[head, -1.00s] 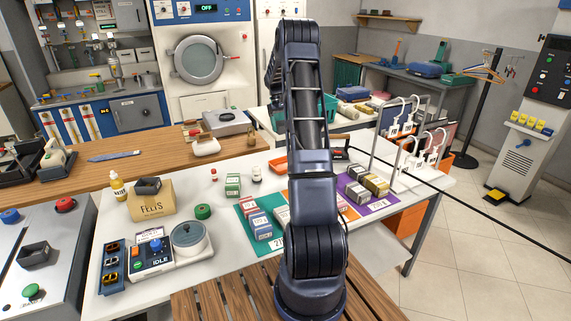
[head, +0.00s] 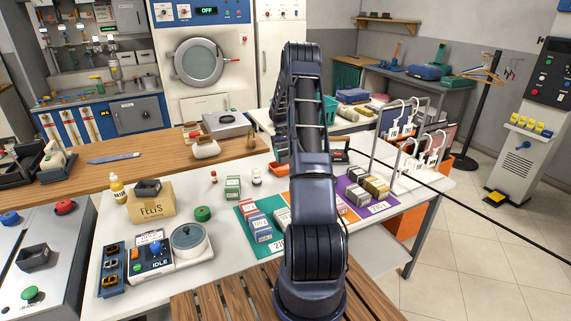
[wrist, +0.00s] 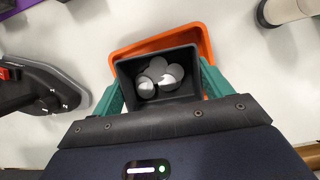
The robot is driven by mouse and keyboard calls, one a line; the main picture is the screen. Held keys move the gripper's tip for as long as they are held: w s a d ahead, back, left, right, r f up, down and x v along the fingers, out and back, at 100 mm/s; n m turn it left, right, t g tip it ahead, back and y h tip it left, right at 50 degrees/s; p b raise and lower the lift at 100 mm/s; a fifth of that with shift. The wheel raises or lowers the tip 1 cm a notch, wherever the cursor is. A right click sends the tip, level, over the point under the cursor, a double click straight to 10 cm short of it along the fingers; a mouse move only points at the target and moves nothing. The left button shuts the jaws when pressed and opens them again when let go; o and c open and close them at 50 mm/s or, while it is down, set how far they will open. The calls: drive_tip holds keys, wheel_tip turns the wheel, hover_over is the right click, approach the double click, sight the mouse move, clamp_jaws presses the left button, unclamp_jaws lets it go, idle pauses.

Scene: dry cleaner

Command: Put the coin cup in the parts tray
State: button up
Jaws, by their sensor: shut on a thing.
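In the wrist view my gripper (wrist: 161,80) has its two teal fingers on either side of a dark grey square coin cup (wrist: 128,72) and is shut on it. The cup is open at the top and holds several grey coins. An orange tray (wrist: 150,44) shows beyond and around the cup, and I take it for the parts tray. The cup overlaps the tray from above; I cannot tell whether it touches the tray floor. In the head view the orange tray (head: 279,168) peeks out left of my arm, which hides the gripper and cup.
In the wrist view a dark object (wrist: 40,90) lies left of my gripper, and a pale cylinder (wrist: 285,10) is at upper right. In the head view boxes (head: 233,188) stand left of my arm, and a white hanger rack (head: 405,150) stands right. White table shows around the tray.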

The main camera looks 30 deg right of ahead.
sight(286, 169)
drive_tip(key=shift+f, duration=2.35)
drive_tip(key=shift+f, duration=0.1)
drive_tip(key=o, duration=1)
drive_tip(key=shift+o, duration=0.2)
